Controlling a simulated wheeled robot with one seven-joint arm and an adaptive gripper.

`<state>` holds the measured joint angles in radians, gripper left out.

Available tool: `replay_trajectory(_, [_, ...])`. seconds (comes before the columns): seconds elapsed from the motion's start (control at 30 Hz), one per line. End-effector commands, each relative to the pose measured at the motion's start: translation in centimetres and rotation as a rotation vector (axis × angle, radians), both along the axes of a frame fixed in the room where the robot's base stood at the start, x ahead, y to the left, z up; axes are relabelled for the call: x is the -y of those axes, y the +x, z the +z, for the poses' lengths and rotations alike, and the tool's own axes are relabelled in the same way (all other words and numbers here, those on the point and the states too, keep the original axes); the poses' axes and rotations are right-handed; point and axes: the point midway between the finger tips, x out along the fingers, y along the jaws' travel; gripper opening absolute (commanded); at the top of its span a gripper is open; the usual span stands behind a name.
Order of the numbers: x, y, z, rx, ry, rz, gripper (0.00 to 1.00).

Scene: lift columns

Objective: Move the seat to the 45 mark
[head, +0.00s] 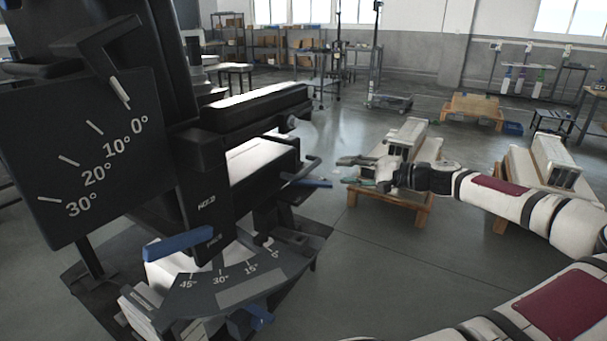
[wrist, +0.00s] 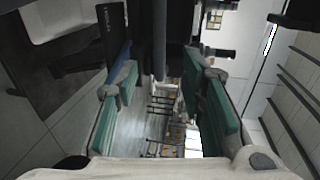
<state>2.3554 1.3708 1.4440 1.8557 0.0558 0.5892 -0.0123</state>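The seat (head: 255,110) is a black padded machine on a column at the left of the head view. Below it lies a grey fan-shaped scale (head: 232,275) marked 45°, 30°, 15° and 0°. A small pale mark shows near its 0; I cannot tell whether it is the pointer. A blue handle (head: 312,183) sticks out from the seat's right side. My gripper (head: 344,171) is open just right of this handle, fingers pointing left. In the wrist view, the green-padded fingers (wrist: 160,80) are apart, with a blue strip (wrist: 121,66) by the left finger; contact is unclear.
An upright black plate (head: 85,150) marked 0° to 30° stands at the left, its white pointer near 0. Another blue lever (head: 180,243) and a blue knob (head: 250,320) sit by the lower scale. Pallets with pale blocks (head: 405,150) stand behind my arm. Open floor lies between.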

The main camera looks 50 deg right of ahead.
Motion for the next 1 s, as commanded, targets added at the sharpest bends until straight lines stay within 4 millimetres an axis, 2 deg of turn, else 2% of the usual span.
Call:
replay_trajectory(0.4, [-0.9,7.8,-1.8,-0.002,0.000,0.008,0.36])
replay_trajectory(0.6, [-1.0,10.9,-2.4,-0.002,-0.001,0.007,0.36])
replay_trajectory(0.8, [-1.1,12.5,-2.7,-0.003,0.000,0.005,0.36])
replay_trajectory(1.0, [-1.2,12.8,-2.7,-0.003,0.001,0.005,0.36])
